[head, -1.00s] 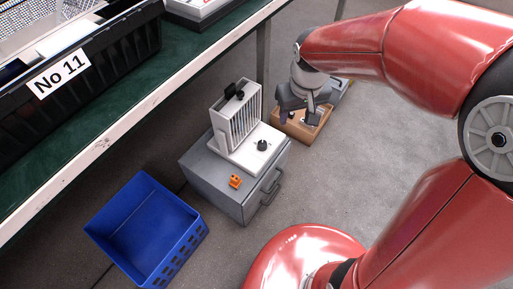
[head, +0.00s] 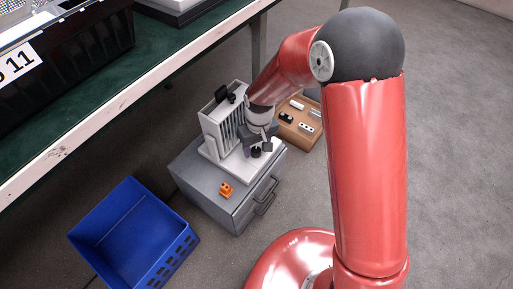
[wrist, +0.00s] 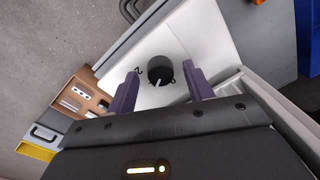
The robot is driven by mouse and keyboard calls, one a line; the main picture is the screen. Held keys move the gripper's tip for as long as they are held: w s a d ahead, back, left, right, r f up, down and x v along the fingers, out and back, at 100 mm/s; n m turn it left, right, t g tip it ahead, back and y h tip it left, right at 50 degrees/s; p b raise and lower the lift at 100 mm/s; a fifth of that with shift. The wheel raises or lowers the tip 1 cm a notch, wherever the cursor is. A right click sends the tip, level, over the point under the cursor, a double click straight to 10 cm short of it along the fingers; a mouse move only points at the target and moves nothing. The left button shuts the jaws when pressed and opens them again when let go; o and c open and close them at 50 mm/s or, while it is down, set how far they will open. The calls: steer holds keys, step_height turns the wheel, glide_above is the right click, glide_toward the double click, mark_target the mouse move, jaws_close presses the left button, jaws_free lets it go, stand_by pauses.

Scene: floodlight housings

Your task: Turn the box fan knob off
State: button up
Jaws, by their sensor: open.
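The box fan (head: 220,128) is a white unit with a slatted grille, standing on a grey drawer cabinet (head: 207,185). Its black knob (wrist: 161,70) sits on the white base plate (wrist: 205,45), with a light pointer line on its top and small dark marks around it. My gripper (wrist: 160,88) is open, with one purple finger on each side of the knob in the wrist view, apart from it in the picture. I cannot tell how high the fingertips are above the plate. In the head view my gripper (head: 257,146) is over the base plate and partly hides it.
An orange block (head: 226,190) lies on the cabinet's front corner. A blue crate (head: 130,235) stands on the floor at left. A wooden box with small parts (head: 300,125) is behind my arm. A green-topped bench (head: 130,75) with a black bin runs along the left.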

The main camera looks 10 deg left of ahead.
steer(key=shift+f, duration=0.25)
steer(key=c, duration=1)
steer(key=shift+n, duration=0.3)
steer(key=n+p, duration=0.1)
steer(key=n, duration=0.4)
steer(key=n+p, duration=0.2)
steer(key=n, duration=0.4)
steer(key=shift+h, duration=0.3)
steer(key=shift+w+n, duration=0.1)
steer(key=shift+n, duration=0.2)
